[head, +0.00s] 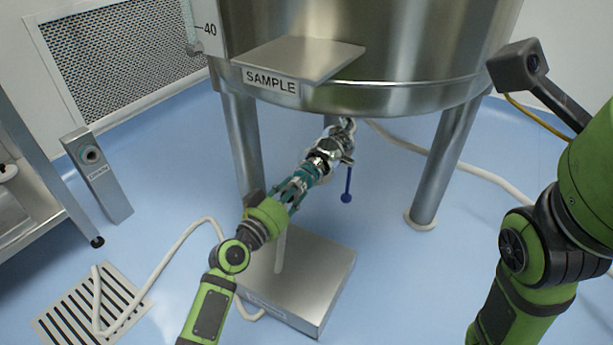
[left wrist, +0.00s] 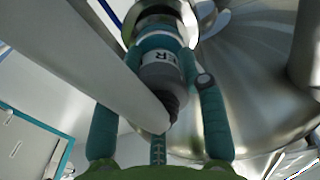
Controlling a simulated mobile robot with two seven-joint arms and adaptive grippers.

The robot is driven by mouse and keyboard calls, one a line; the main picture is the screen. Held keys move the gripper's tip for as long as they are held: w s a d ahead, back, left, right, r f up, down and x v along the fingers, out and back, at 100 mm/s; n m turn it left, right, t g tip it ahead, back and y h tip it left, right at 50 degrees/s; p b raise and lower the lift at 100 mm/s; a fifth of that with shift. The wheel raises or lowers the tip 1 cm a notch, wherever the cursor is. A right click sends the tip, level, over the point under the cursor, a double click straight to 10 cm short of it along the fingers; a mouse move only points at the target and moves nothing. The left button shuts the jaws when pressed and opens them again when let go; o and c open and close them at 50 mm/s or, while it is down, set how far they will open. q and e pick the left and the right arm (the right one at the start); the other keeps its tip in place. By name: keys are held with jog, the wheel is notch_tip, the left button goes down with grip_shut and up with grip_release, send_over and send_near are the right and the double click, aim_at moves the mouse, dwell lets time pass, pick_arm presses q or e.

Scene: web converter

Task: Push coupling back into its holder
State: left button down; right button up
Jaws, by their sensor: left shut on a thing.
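My left gripper (head: 312,168) reaches under the steel tank, its teal fingers shut on the coupling. The coupling (left wrist: 163,72) is a grey cylinder with dark lettering, held between both fingers in the left wrist view. Its far end is at or close to the steel valve fitting (head: 338,140) below the tank; whether they are joined I cannot tell. A steel post (head: 97,180) with a round socket (head: 90,154) and a small label, which looks like the holder, stands at the left, well away from the gripper. My right arm is at the right; its gripper is out of frame.
The steel tank (head: 400,60) with a "SAMPLE" shelf (head: 300,58) stands on legs (head: 445,165). A blue-handled lever (head: 347,190) hangs by the valve. A steel box (head: 310,275) sits below my left arm. A white hose (head: 165,260) runs over the floor drain (head: 85,310).

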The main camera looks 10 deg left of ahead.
pick_arm(q)
jog(key=v, duration=0.8)
dwell(0.9)
jog(key=shift+s, duration=0.15)
